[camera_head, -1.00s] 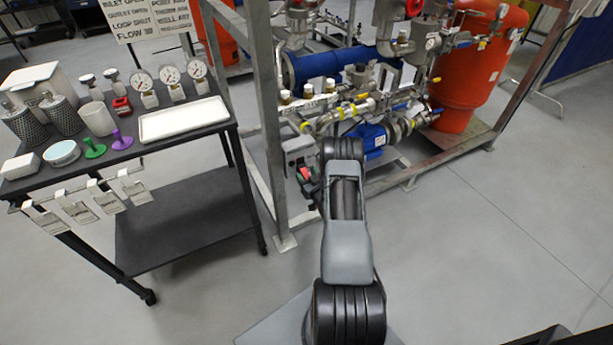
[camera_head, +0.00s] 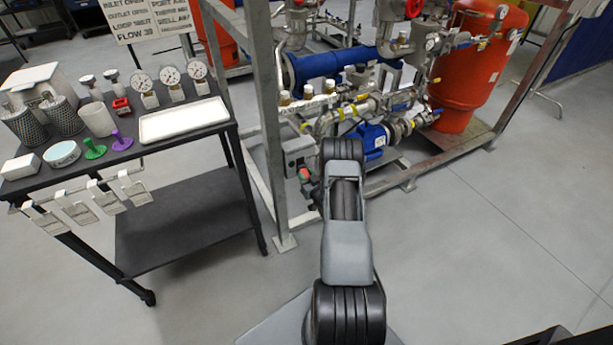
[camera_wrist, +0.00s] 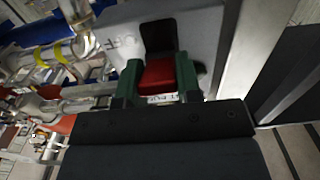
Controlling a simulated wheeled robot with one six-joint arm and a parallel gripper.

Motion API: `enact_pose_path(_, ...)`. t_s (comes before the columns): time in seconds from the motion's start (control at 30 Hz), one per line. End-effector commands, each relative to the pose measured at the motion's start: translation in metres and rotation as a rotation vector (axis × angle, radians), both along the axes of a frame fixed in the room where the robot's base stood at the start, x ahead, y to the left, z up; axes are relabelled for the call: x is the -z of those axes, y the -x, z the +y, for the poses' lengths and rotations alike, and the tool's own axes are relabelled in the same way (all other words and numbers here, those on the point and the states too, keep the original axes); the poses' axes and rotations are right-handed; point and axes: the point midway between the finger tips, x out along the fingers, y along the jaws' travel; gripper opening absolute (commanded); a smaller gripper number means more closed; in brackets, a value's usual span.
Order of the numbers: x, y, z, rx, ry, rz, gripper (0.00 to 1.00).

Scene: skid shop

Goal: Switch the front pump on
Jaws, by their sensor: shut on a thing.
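The switch box is a grey panel (camera_wrist: 195,30) in the wrist view, with a black plate and faint markings on its face. A red switch handle (camera_wrist: 158,74) sits in front of the black plate. My gripper (camera_wrist: 160,88) has its green fingers on both sides of the red handle and is shut on it. In the head view the grey switch box (camera_head: 297,150) hangs by the skid frame, left of the blue front pump motor (camera_head: 372,140). A small red part (camera_head: 304,174) shows below the box. My arm hides most of the gripper there.
A galvanized frame post (camera_head: 268,130) stands close left of the box. A black cart (camera_head: 190,215) with gauges, filters and a white tray (camera_head: 183,119) is at left. Pipes with yellow bands crowd the area behind the box. An orange tank (camera_head: 478,65) stands at right. The right floor is clear.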

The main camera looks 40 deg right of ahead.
Motion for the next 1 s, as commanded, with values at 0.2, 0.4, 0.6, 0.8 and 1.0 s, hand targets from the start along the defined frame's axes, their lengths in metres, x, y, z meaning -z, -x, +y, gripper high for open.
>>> enact_pose_path(0.2, -0.008, 0.0, 0.0, -0.001, -0.009, 0.075, 0.08)
enact_pose_path(0.4, -0.017, 0.001, 0.0, -0.001, -0.029, 0.223, 0.08)
enact_pose_path(0.6, -0.024, 0.001, 0.0, -0.001, -0.052, 0.394, 0.08)
enact_pose_path(0.8, -0.031, -0.001, 0.0, 0.0, -0.073, 0.545, 0.08)
enact_pose_path(1.0, -0.034, -0.002, -0.001, 0.0, -0.089, 0.661, 0.08)
